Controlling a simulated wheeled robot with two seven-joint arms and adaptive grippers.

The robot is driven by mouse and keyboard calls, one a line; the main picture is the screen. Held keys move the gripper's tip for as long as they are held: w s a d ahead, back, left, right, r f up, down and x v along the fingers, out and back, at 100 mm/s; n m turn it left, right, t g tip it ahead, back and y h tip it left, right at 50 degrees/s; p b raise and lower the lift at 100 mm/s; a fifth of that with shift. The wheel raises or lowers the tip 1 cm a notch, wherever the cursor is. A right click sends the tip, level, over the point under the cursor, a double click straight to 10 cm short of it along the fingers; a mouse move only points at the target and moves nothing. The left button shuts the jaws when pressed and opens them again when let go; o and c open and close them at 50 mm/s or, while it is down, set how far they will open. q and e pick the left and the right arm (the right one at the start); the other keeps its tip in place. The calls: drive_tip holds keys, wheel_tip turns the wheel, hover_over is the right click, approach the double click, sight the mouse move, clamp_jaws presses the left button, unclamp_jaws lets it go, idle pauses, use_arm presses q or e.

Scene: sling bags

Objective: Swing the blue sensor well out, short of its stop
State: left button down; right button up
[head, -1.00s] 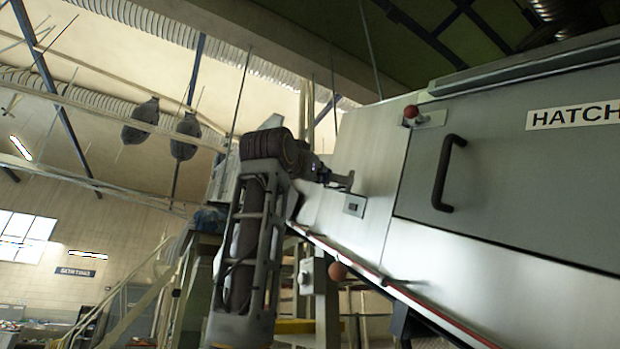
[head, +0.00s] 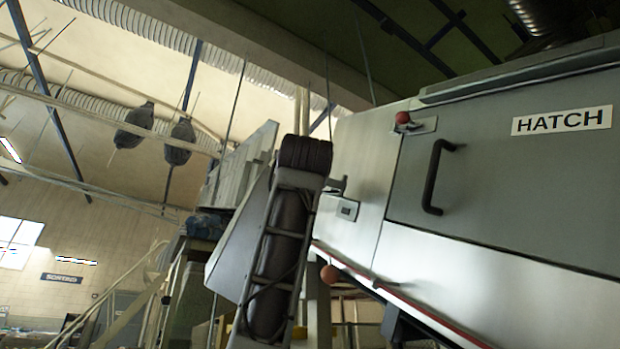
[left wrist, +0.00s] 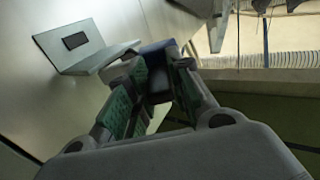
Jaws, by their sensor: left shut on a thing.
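The blue sensor (left wrist: 157,48) is a small dark blue block at the far end of my left gripper (left wrist: 158,76) in the left wrist view. The gripper's green-padded fingers are closed on it from both sides, covering part of it. A thin grey bracket (left wrist: 104,58) stands out from a plate with a dark window (left wrist: 75,41) on the machine wall, close beside the fingertips. In the head view the bracket's end (head: 337,185) shows just right of my left arm, which hides the gripper and the sensor. My right gripper is in neither view.
The grey machine with its HATCH door (head: 520,160), dark handle (head: 436,178) and red knob (head: 402,118) fills the right. An orange-red ball (head: 329,274) hangs below its lower edge. A slanted grey panel (head: 238,190) lies behind my arm. Open hall lies left.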

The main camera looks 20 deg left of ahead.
use_arm(q)
drive_tip(key=c, duration=1.3)
unclamp_jaws()
drive_tip(key=shift+v, duration=6)
drive_tip(key=shift+w+f, duration=0.1)
